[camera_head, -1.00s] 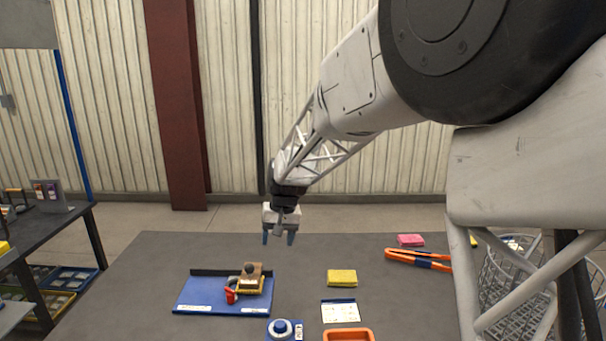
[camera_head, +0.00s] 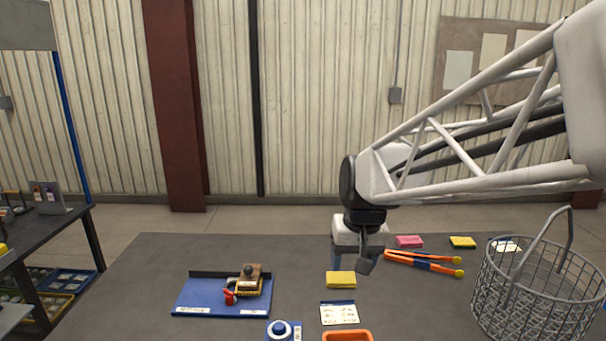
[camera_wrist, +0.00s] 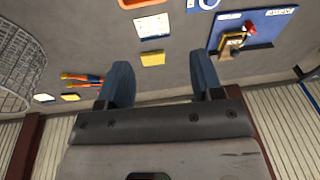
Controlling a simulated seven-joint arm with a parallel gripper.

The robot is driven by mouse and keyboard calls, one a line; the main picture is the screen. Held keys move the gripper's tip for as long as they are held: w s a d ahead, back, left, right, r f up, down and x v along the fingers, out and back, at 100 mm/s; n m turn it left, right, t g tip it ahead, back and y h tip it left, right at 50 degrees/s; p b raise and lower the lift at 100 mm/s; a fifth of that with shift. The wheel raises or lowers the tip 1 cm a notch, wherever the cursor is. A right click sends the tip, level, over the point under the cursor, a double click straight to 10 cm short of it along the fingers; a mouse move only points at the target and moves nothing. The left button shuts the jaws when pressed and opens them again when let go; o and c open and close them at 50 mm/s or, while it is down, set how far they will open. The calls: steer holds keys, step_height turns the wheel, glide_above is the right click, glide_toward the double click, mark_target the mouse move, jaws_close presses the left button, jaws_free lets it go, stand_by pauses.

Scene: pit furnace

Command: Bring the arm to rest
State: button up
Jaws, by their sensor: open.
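My gripper (camera_head: 358,252) hangs above the far part of the grey table, behind and a little right of the yellow sponge. In the wrist view its two blue fingers (camera_wrist: 160,88) stand well apart with nothing between them. In the head view the fingers are partly hidden by the wrist parts. My arm reaches in from the right, with its lattice link roughly level and the wrist bent down.
A blue tray (camera_head: 190,300) holds a wooden-topped block and a red item at left. Near the middle are a yellow sponge (camera_head: 341,279), a white card (camera_head: 339,313) and an orange tray (camera_head: 347,336).

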steer(key=s+d+f, duration=0.1)
steer(key=s+d, duration=0.2)
steer(key=s, duration=0.3)
steer(key=s+d, duration=0.2)
steer(key=s, duration=0.5)
steer(key=s+d+f+m+t+h, duration=0.1)
steer(key=s+d, duration=0.2)
steer(key=s, duration=0.4)
steer(key=shift+s+d+f, duration=0.25)
steer(key=shift+d+f, duration=0.05)
steer(key=shift+d, duration=0.05)
